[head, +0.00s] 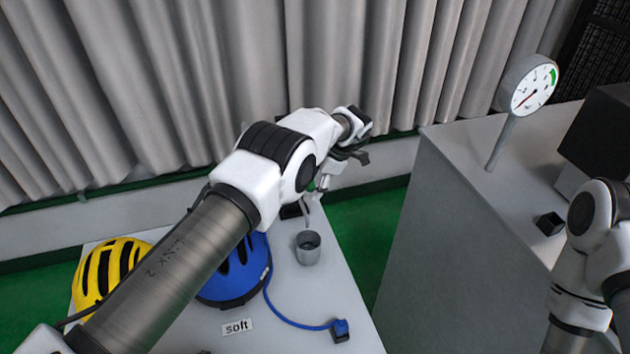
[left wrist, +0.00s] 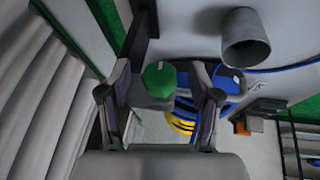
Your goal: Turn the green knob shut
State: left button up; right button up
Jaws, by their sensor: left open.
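The green knob (left wrist: 159,79) shows in the left wrist view as a faceted green cap, between the two fingers of my left gripper (left wrist: 161,94). The fingers are spread, with a gap on each side of the knob. I cannot tell how far the knob lies beyond the fingertips. In the head view only a sliver of the green knob (head: 311,186) shows below my left wrist, and my arm hides the rest. My right arm is at the right edge of the head view, with its gripper out of view.
A dial gauge (head: 533,90) stands on the grey cabinet (head: 410,235) at right.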

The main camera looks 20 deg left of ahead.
pick_arm(q)
jog(key=shift+s+r, duration=0.1)
jog(key=c, duration=1.1)
jog(key=shift+c, duration=0.2)
